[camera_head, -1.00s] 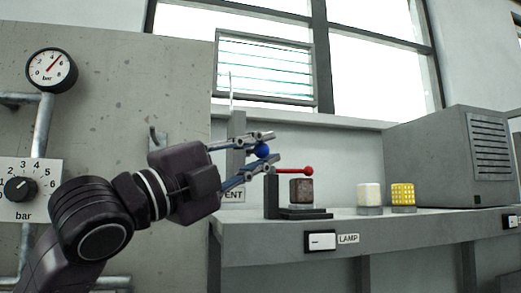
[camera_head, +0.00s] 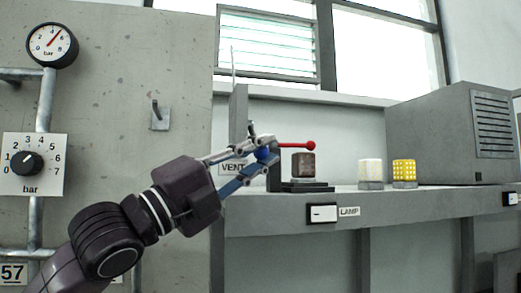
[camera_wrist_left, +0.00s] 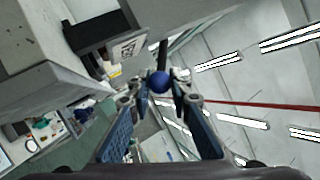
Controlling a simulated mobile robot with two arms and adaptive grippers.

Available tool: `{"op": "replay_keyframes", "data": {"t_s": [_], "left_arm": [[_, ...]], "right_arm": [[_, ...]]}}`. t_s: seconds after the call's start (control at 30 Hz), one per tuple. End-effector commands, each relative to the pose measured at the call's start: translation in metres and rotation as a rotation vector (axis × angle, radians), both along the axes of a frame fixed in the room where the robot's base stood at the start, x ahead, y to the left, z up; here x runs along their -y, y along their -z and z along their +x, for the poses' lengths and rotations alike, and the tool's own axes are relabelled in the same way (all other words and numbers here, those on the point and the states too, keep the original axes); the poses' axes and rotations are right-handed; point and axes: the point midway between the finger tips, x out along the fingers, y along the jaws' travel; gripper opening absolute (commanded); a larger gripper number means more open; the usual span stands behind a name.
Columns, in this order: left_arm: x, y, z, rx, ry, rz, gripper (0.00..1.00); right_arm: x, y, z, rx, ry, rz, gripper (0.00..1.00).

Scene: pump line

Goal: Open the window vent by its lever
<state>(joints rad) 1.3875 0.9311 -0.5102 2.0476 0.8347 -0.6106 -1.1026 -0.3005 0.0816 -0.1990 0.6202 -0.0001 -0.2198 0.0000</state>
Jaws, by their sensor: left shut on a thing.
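My left gripper (camera_head: 262,150) is shut on the blue ball knob (camera_head: 264,154) of the vent lever, beside the grey post above the shelf. In the left wrist view, the blue knob (camera_wrist_left: 159,82) sits between the fingertips (camera_wrist_left: 158,90), with a dark lever bar behind it. The fingers hide most of the lever in the head view. The window vent (camera_head: 265,45), with pale glass slats in a grey frame, is above and behind. Its slat angle is hard to tell. A thin rod (camera_head: 233,66) stands at its lower left. A VENT label (camera_head: 232,167) is partly behind the gripper.
Just right of the gripper is a red-knobbed lever (camera_head: 311,146) by a brown block (camera_head: 303,165). A white block (camera_head: 370,172), a yellow block (camera_head: 404,172) and a grey louvred box (camera_head: 450,135) stand on the shelf (camera_head: 430,205). A wall hook (camera_head: 158,115) is at left.

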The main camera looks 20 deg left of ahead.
Motion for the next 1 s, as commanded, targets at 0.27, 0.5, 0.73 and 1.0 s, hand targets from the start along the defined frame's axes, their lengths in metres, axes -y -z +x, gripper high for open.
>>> {"op": "replay_keyframes", "data": {"t_s": [0.27,0.5,0.73,1.0], "left_arm": [[-0.001,0.004,0.004,-0.012,-0.004,0.001,0.00],[-0.001,0.003,0.002,-0.008,-0.002,0.000,0.37],[-0.001,0.002,0.001,-0.004,-0.002,0.000,0.37],[-0.016,0.015,-0.018,-0.005,-0.007,0.004,0.37]], "right_arm": [[0.000,0.000,0.001,0.001,0.000,0.000,0.79],[-0.001,0.000,0.001,0.001,0.000,0.001,0.79],[-0.003,0.000,0.002,0.002,-0.001,0.003,0.79],[-0.002,0.000,0.001,0.001,0.000,0.002,0.79]]}}
